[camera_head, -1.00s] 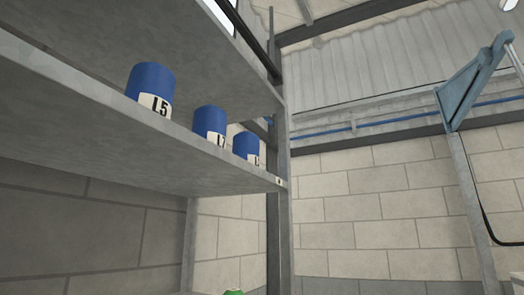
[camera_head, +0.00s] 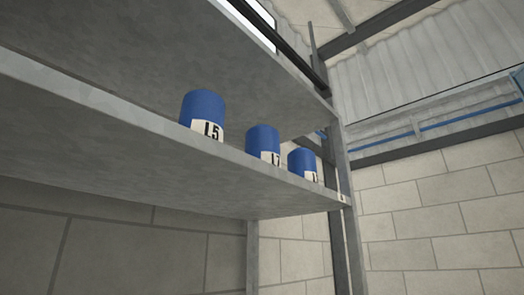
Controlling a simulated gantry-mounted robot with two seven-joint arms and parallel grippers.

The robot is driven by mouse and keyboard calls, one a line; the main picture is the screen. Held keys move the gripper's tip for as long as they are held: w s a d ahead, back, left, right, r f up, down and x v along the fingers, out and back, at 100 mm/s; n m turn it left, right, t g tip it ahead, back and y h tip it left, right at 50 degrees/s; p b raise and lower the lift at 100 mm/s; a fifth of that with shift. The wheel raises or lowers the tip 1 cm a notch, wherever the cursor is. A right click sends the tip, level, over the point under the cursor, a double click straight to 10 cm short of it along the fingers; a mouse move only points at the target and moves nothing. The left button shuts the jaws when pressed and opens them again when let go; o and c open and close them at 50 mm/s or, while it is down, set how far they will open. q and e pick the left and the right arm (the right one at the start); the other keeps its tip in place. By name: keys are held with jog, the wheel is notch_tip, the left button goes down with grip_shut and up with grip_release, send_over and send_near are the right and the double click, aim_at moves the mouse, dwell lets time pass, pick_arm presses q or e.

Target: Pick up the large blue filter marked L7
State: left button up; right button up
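The blue filter marked L7 (camera_head: 263,142) is a blue cylinder with a white label. It stands upright on a grey shelf (camera_head: 130,178), seen from below, in the middle of a row of 3 blue filters. The shelf edge hides its base. The filter marked L5 (camera_head: 203,112) stands to its left and looks larger in the picture. A third blue filter (camera_head: 302,162) stands to its right, and its label is only partly readable. Neither of my grippers is in view.
Another shelf (camera_head: 140,55) lies above the row. A grey upright post (camera_head: 346,235) stands at the shelf's right end. A block wall (camera_head: 425,210) is behind. Free shelf edge runs left of the L5 filter.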

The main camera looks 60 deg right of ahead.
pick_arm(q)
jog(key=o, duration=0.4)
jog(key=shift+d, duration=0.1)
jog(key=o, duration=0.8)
